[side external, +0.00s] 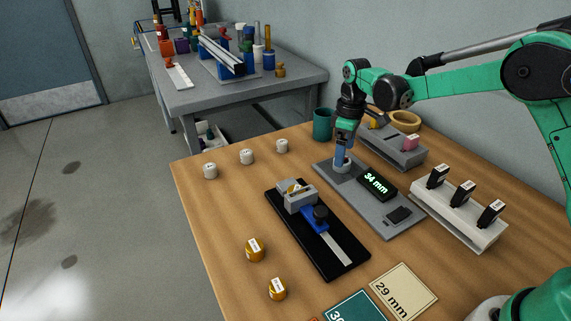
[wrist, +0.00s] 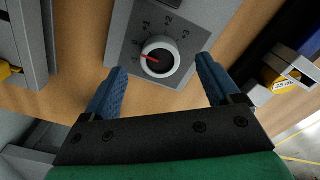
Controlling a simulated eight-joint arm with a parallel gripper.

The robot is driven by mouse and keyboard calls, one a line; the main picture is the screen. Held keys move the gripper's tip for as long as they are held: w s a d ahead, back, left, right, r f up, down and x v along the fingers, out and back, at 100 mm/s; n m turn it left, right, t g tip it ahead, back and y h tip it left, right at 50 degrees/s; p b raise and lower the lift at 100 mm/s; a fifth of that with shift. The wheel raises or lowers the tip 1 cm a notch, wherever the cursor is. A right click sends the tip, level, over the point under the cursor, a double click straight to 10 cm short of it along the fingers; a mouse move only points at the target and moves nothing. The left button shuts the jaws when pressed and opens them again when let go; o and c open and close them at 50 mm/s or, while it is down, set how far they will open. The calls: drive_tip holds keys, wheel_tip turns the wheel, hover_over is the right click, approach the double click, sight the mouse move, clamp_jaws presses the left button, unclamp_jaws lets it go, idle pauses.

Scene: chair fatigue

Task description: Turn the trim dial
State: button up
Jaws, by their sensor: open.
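The trim dial (wrist: 162,56) is a round knob with a pale rim, black centre and red pointer, on a grey panel (wrist: 195,20). Its pointer faces left, toward the low end of the printed scale; the exact mark is hard to read. My gripper (wrist: 160,63) is open, with one blue finger on each side of the dial and visible gaps between. In the side view my gripper (side external: 343,150) points down over the dial (side external: 342,163) at the panel's far end. A display (side external: 376,184) on that panel reads 34 mm.
A black fixture (side external: 340,262) with a blue slide stands left of the panel. It holds a gold piece (wrist: 280,78) labelled 35 mm. A green cup (side external: 322,124), a grey rack (side external: 385,148) and a white holder (side external: 455,215) are near. White and gold cylinders stand at left.

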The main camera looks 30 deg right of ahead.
sight(347, 162)
drive_tip(key=shift+f, duration=1.35)
drive_tip(key=shift+c, duration=0.2)
clamp_jaws()
drive_tip(key=shift+m, duration=0.5)
drive_tip(key=m, duration=0.2)
drive_tip(key=shift+m, duration=2.4)
